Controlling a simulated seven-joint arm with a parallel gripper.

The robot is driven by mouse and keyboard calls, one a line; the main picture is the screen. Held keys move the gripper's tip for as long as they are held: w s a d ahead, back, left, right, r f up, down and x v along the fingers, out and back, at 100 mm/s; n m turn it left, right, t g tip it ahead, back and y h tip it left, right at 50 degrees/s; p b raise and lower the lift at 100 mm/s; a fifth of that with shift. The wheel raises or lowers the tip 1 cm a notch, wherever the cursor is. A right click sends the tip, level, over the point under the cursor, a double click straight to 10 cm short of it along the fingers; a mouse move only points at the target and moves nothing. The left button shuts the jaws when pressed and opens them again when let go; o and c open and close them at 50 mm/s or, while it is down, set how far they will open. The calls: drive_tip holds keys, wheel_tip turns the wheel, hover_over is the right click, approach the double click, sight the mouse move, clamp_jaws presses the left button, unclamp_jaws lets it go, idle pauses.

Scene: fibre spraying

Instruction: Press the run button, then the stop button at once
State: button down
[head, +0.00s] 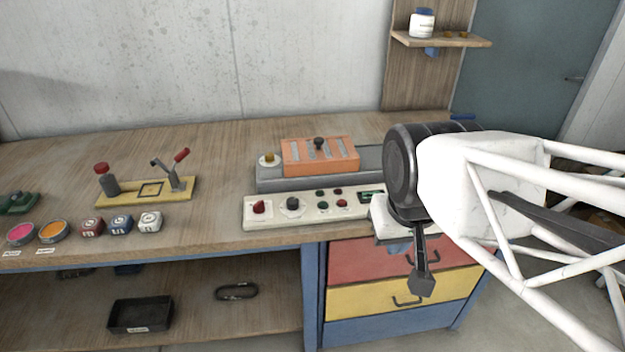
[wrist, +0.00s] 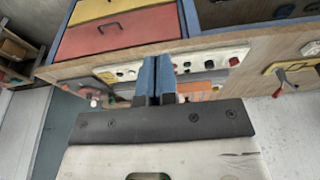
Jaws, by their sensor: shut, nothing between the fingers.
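The white control panel (head: 275,219) lies along the bench's front edge. It carries a red knob (head: 259,207), a dark round knob (head: 293,204), small green buttons (head: 323,205) and red buttons (head: 341,202), and a dark display (head: 370,196) at its right end. Any labels naming run or stop are too small to read. My gripper (head: 398,248) is shut and empty, right of the buttons and in front of the drawers. No contact with a button shows.
An orange slotted box (head: 320,158) with a black knob stands behind the panel on a grey base. To the left are a yellow lever plate (head: 150,190), small blocks and paint tins. Drawers (head: 360,300) stand below; a shelf (head: 440,40) hangs above.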

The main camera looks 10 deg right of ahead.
idle(0.8)
drive_tip(key=m+t+y, duration=0.4)
drive_tip(key=m+y, duration=0.2)
drive_tip(key=m, duration=1.3)
hover_over(323, 204)
wheel_tip(323, 204, down, 10)
drive_tip(key=shift+n, duration=0.3)
drive_tip(key=shift+f, duration=4.35)
